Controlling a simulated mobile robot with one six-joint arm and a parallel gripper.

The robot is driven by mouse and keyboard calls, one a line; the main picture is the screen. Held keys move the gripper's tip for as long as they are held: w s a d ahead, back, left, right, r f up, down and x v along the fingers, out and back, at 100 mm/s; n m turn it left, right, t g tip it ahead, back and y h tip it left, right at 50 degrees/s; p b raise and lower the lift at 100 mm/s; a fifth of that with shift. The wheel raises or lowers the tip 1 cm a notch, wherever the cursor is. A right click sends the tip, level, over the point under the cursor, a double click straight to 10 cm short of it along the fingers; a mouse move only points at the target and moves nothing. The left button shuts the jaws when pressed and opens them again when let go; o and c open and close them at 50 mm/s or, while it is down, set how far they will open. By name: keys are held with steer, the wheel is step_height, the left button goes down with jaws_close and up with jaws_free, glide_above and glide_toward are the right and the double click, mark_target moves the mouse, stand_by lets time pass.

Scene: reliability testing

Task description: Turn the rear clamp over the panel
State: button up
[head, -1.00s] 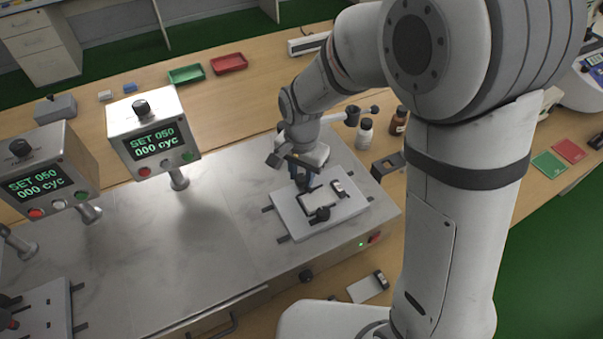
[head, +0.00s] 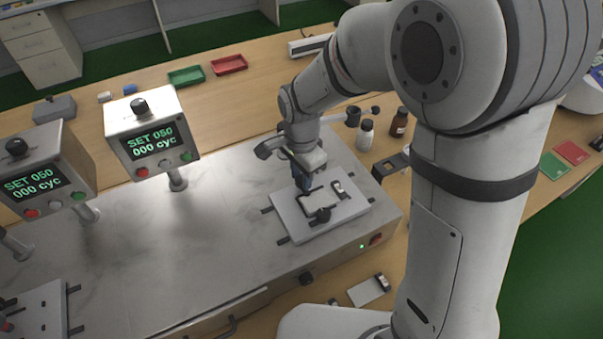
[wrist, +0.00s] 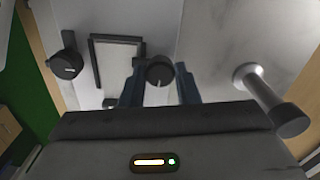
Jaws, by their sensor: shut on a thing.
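The pale panel (head: 319,201) with a dark border lies on a white fixture plate (head: 346,211) on the steel bench; it also shows in the wrist view (wrist: 117,64). My gripper (head: 305,187) points down at the panel's rear edge. In the wrist view its blue fingers (wrist: 160,85) are shut on the black knob of the rear clamp (wrist: 159,70). The clamp's arm is mostly hidden, so I cannot tell how far it reaches over the panel.
Two control boxes on posts, one (head: 152,132) nearer my gripper, stand to the left, both reading 000 cyc. The bench middle (head: 205,225) is clear.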

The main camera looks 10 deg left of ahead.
mark_target(301, 178)
steer(key=o, duration=1)
steer(key=shift+c, duration=0.2)
step_height(301, 178, up, 8)
steer(key=shift+f, duration=0.1)
steer(key=shift+d, duration=0.1)
steer(key=s+d+r+n+t, duration=0.1)
steer(key=s+d+n, duration=0.3)
steer(key=d, duration=0.6)
steer(key=s+d+r+n+t, duration=0.1)
steer(key=s+d+r+n, duration=0.2)
steer(key=s+d+n, duration=0.2)
steer(key=s+d, duration=0.3)
steer(key=d, duration=0.3)
steer(key=shift+s+r+t, duration=0.15)
steer(key=shift+r+t, duration=0.05)
steer(key=shift+t, duration=0.2)
